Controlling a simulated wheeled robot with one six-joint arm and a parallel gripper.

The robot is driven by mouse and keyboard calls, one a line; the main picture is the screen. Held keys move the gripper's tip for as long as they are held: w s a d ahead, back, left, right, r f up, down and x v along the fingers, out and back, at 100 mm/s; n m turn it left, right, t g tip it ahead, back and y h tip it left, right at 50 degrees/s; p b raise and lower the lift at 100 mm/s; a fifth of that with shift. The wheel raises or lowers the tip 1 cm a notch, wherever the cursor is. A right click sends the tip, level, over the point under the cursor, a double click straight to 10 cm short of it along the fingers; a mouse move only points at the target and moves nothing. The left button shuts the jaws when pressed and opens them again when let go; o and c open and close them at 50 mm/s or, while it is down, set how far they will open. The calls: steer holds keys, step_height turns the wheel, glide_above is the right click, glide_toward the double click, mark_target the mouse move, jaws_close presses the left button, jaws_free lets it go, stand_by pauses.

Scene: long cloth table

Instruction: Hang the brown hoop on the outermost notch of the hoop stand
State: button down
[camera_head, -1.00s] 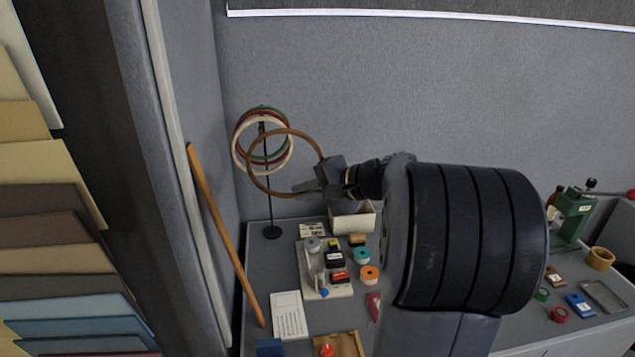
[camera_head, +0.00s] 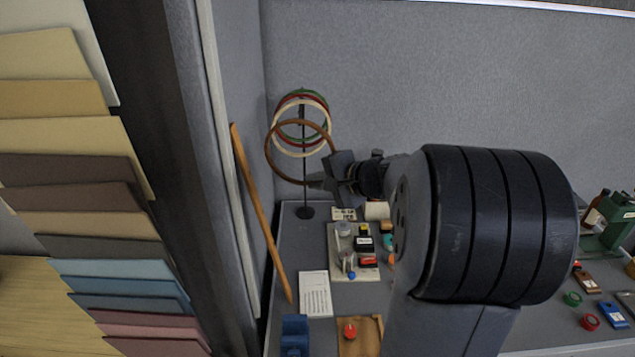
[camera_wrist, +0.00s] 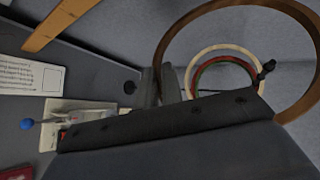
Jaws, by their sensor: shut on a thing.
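My gripper (camera_head: 328,182) is shut on the lower right side of the brown hoop (camera_head: 267,158) and holds it up above the table. In the head view the brown hoop overlaps the hoop stand (camera_head: 305,190), a thin black post on a round base. Green, red and cream hoops (camera_head: 277,122) hang near the stand's top. In the wrist view the brown hoop (camera_wrist: 157,58) is large and near, with the cream hoop (camera_wrist: 190,75) and the others seen through it. The stand's dark arm tip (camera_wrist: 267,67) shows near the hoop's inside. I cannot tell whether they touch.
A wooden stick (camera_head: 262,215) leans at the left wall. A pale tray (camera_head: 340,265) with small items, a white card (camera_head: 315,294) and a blue block (camera_head: 294,335) lie on the table (camera_head: 290,245). Grey panels stand behind and left.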

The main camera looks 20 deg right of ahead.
steer(key=w+d+f+p, duration=0.1)
steer(key=w+d+p, duration=0.1)
steer(key=w, duration=0.6)
steer(key=shift+d+f, duration=0.25)
steer(key=shift+d, duration=0.4)
stand_by(0.4)
stand_by(0.4)
steer(key=c, duration=1.5)
jaws_free()
steer(key=b+v, duration=0.2)
steer(key=v, duration=0.9)
steer(key=shift+f, duration=0.1)
